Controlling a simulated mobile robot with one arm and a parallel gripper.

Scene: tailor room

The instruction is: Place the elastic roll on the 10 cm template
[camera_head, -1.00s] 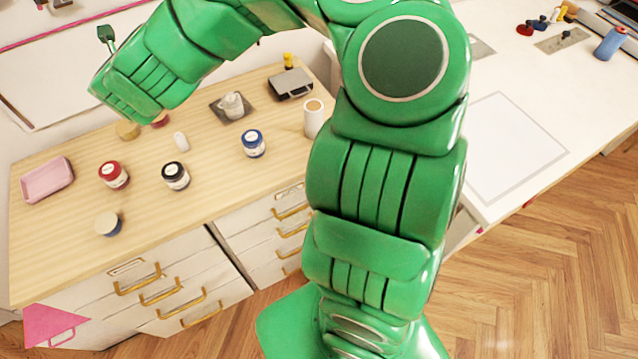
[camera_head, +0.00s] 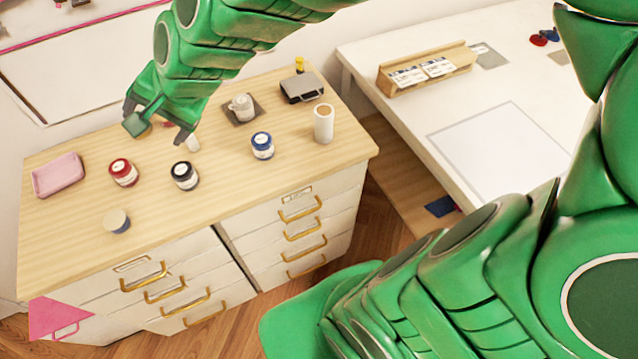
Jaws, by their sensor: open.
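My gripper (camera_head: 160,130) is open, fingers pointing down, over the back left of the wooden cabinet top. No object is visibly between its fingers. A small white object (camera_head: 193,143) shows just right of its right finger; whether they touch is unclear. Things behind the gripper are mostly hidden. A white roll with a tan top (camera_head: 324,124) stands upright at the cabinet's right edge. A short tan-topped roll (camera_head: 117,221) stands at the front left. I cannot tell which is the elastic roll. A dark square (camera_head: 258,117) under a whitish object, or a large pale outlined sheet (camera_head: 495,145), may be the template.
A pink tray (camera_head: 58,175) lies left, a grey case (camera_head: 302,90) at the back. A wooden card holder (camera_head: 425,70) stands on the white table. The cabinet's front middle is clear.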

